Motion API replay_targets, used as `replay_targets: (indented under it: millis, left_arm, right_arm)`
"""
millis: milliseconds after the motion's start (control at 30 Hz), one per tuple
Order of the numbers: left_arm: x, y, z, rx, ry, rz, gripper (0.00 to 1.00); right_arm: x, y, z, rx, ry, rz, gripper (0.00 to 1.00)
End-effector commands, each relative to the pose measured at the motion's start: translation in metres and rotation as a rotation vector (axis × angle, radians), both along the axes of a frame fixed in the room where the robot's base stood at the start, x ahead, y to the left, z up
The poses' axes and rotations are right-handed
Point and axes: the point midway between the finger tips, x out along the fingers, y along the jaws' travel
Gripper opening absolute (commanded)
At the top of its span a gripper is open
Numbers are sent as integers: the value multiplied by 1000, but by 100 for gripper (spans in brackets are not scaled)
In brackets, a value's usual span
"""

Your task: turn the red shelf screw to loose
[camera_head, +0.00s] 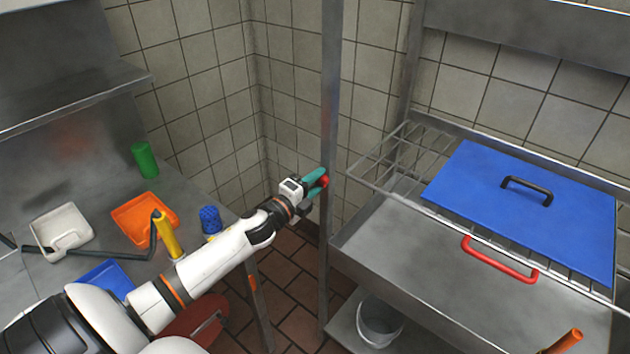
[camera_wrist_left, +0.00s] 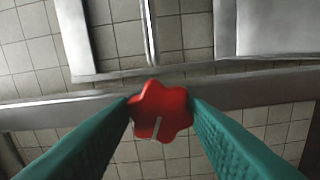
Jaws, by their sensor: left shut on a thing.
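The red shelf screw (camera_wrist_left: 160,108) is a lobed red knob with a pale mark on its face. It is mounted at the metal shelf post (camera_head: 331,120). In the left wrist view it sits between the two green fingers of my left gripper (camera_wrist_left: 162,112), which is shut on it. In the head view my left gripper (camera_head: 316,184) reaches the post from the left, and a small part of the red screw (camera_head: 324,181) shows at its fingertips. My right gripper is not in view.
At left, a counter holds orange (camera_head: 135,222) and white (camera_head: 68,222) trays and a green cylinder (camera_head: 145,160). A bucket (camera_head: 380,320) stands below.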

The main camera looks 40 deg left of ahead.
Motion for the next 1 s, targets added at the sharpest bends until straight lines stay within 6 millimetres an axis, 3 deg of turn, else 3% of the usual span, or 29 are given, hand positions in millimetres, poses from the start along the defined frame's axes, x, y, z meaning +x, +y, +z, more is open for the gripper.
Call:
replay_targets:
  millis: [767, 800, 900, 1000]
  left_arm:
    - [0, 1, 1, -98, 7, 3, 20]
    - [0, 1, 1, -98, 7, 3, 47]
    - [0, 1, 0, -98, 7, 2, 64]
    - [0, 1, 0, -97, 7, 2, 64]
  right_arm:
    - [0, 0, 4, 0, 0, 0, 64]
    - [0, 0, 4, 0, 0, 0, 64]
    - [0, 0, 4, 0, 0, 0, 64]
    - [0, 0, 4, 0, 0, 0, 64]
